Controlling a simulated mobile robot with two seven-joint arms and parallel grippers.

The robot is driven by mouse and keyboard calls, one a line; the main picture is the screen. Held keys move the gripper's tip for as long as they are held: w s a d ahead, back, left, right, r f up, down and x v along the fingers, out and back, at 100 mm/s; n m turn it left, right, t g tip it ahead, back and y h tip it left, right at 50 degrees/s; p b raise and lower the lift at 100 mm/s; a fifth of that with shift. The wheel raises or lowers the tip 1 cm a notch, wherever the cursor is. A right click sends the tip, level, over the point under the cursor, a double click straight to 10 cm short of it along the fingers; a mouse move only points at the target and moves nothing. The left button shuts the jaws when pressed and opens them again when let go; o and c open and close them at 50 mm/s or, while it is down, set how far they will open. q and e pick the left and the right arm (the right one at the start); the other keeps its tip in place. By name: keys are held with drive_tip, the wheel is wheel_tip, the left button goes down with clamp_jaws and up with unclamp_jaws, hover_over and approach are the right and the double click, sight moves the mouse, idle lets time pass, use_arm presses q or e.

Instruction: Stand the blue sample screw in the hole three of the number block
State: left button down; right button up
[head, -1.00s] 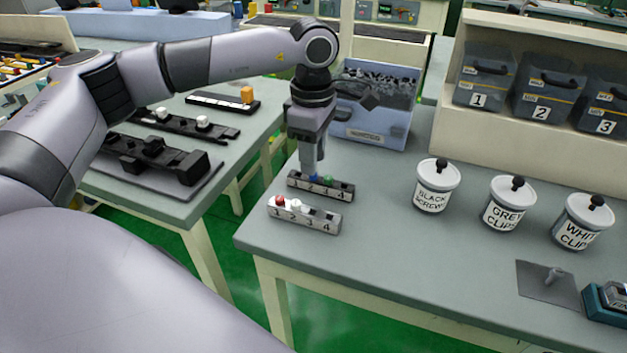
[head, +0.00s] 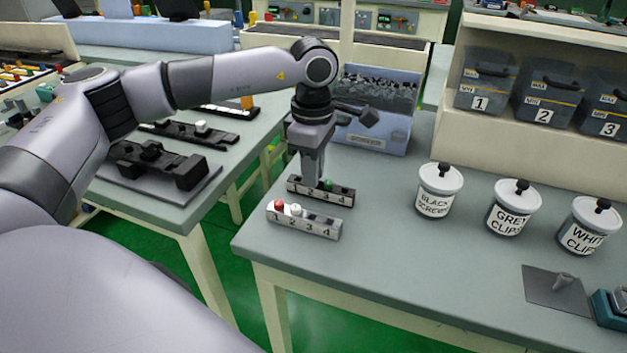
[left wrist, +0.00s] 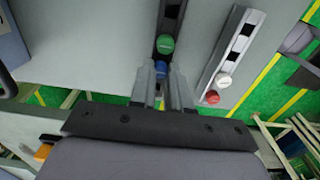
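The far number block (head: 342,196) has a green screw (head: 327,184), apparently in hole three. The green screw (left wrist: 165,44) also shows in the left wrist view. The blue sample screw (left wrist: 161,70) is between my left fingers, in line with the green one, apparently at hole two. It is hidden in the head view. My left gripper (head: 312,182) points down at the far block. I cannot tell whether its fingers press on the screw. The near number block (head: 310,222) holds a red screw (head: 279,205) and a white screw (head: 295,209) in holes one and two; three and four look empty.
Labelled jars (head: 437,190) stand to the right, with numbered bins (head: 483,85) on a shelf behind. The bench between blocks and jars is clear.

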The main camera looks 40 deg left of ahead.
use_arm(q)
drive_tip(key=shift+r, duration=0.2)
drive_tip(key=shift+r+p, duration=0.55)
drive_tip(key=shift+r, duration=0.05)
drive_tip(key=shift+r+p, duration=1.25)
drive_tip(key=shift+r, duration=0.5)
use_arm(e)
drive_tip(key=shift+r, duration=1.75)
use_arm(q)
drive_tip(key=shift+d, duration=0.1)
